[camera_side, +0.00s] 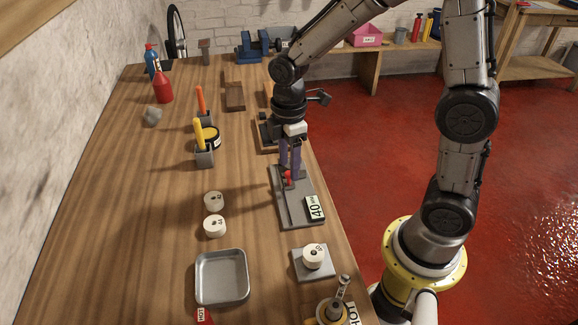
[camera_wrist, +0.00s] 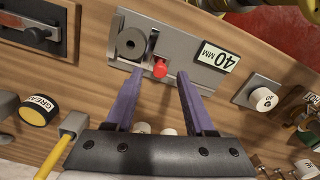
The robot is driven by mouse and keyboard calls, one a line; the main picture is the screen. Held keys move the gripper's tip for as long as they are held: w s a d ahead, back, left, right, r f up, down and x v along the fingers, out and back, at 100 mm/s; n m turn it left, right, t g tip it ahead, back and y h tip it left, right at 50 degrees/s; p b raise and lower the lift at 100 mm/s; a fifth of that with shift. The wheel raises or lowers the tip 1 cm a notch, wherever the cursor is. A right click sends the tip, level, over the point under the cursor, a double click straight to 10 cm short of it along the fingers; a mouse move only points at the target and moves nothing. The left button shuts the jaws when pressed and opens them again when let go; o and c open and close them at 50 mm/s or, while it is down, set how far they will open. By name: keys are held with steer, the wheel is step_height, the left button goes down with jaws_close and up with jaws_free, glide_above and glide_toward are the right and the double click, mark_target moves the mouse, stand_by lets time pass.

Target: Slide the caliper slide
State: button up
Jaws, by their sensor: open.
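The caliper is a grey plate (camera_side: 301,205) near the table's right edge, with a "40 MM" label (camera_side: 315,208) on it. It also shows in the wrist view (camera_wrist: 185,48), with a dark grey ring (camera_wrist: 131,43) beside the slide. The slide's red knob (camera_wrist: 160,68) is visible there, and in the side view (camera_side: 288,176) it is partly hidden by the fingers. My gripper (camera_wrist: 160,75) is open, its purple fingers apart with the red knob between the tips in the picture. In the side view my gripper (camera_side: 289,172) points down at the knob; I cannot tell whether it touches.
A small plate with a white knob (camera_side: 313,257) and a metal tray (camera_side: 222,277) stand nearer the camera. Yellow-handled tool (camera_side: 200,135) and grease tin (camera_side: 211,137) are farther left. The wood between is clear.

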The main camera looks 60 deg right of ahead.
steer(key=shift+f, duration=0.85)
jaws_close()
stand_by(0.9)
